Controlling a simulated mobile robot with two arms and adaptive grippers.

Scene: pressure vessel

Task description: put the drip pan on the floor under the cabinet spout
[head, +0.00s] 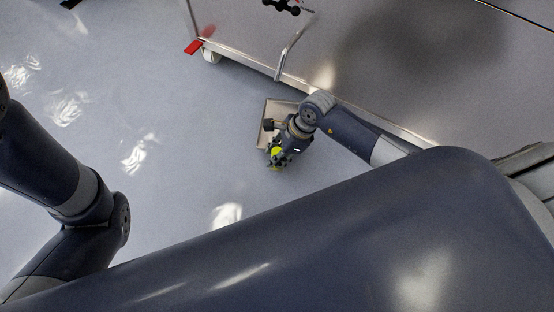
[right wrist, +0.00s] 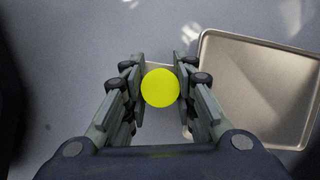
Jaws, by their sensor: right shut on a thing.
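The drip pan (right wrist: 262,85) is a shallow beige metal tray with a raised rim. In the head view the pan (head: 268,112) lies partly hidden behind my right gripper (head: 277,160), near the cabinet's lower edge. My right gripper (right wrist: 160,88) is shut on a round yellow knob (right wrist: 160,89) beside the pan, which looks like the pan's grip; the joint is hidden. I cannot tell whether the pan touches the floor. The cabinet spout (head: 290,52) is a bent metal pipe above and slightly right of the pan in the head view. My left gripper is not in view.
The grey cabinet (head: 340,40) fills the upper right, with a caster (head: 211,55) and a red piece (head: 194,47) at its left corner. A black handle (head: 281,6) sits above the spout. The floor (head: 170,110) left of the pan is clear.

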